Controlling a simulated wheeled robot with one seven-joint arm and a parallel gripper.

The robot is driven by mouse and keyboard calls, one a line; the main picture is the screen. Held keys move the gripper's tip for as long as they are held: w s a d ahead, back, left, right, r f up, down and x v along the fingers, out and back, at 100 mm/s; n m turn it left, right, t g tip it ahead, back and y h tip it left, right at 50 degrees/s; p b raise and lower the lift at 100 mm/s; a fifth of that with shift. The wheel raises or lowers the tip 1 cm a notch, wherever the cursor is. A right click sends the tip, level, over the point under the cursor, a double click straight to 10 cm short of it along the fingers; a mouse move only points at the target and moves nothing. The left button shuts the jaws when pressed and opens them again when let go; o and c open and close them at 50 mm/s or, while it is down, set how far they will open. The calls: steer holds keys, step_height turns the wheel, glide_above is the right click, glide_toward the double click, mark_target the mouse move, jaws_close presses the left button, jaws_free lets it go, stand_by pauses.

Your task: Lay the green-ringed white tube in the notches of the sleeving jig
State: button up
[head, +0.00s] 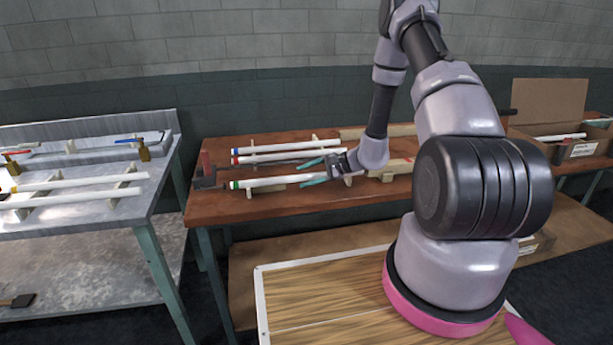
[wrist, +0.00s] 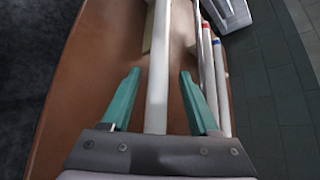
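The green-ringed white tube (head: 262,183) lies lengthwise near the front of the brown table, its green ring at the left end. It also shows in the wrist view (wrist: 157,100), running between the fingers; its ring cannot be made out there. My gripper (head: 300,175) is at the tube's right part. In the wrist view my gripper (wrist: 160,72) is open, its teal fingers on either side of the tube with gaps. Notched wooden supports (head: 132,177) holding white tubes stand on the left metal bench; I cannot tell whether these are the sleeving jig.
A red-ringed tube (head: 275,158) and a blue-ringed tube (head: 290,147) lie behind on the brown table (head: 215,208). A dark vise-like fixture (head: 205,178) stands at its left end. The metal bench (head: 60,232) is left, across a gap. A cardboard box (head: 545,110) stands right.

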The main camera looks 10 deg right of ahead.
steer(key=shift+r, duration=0.25)
steer(key=r+v, duration=0.1)
steer(key=v, duration=1.1)
steer(key=s+a+r+n+g+h, duration=0.1)
steer(key=s+a+r+n, duration=0.15)
steer(key=r, duration=0.45)
steer(key=s+a+r+n+g+h, duration=0.1)
steer(key=s+a+r+n+g, duration=0.15)
steer(key=r, duration=0.45)
steer(key=s+a+r+n+h, duration=0.1)
steer(key=s+r, duration=0.3)
steer(key=r, duration=0.2)
steer(key=s+d+r+n+t+h, duration=0.2)
steer(key=s+r+h, duration=0.4)
steer(key=s+r, duration=0.9)
steer(key=s+n+t, duration=0.1)
steer(key=t, duration=0.1)
steer(key=shift+d+r+n+t, duration=0.15)
steer(key=shift+r+n+t, duration=0.15)
steer(key=shift+r+t, duration=0.05)
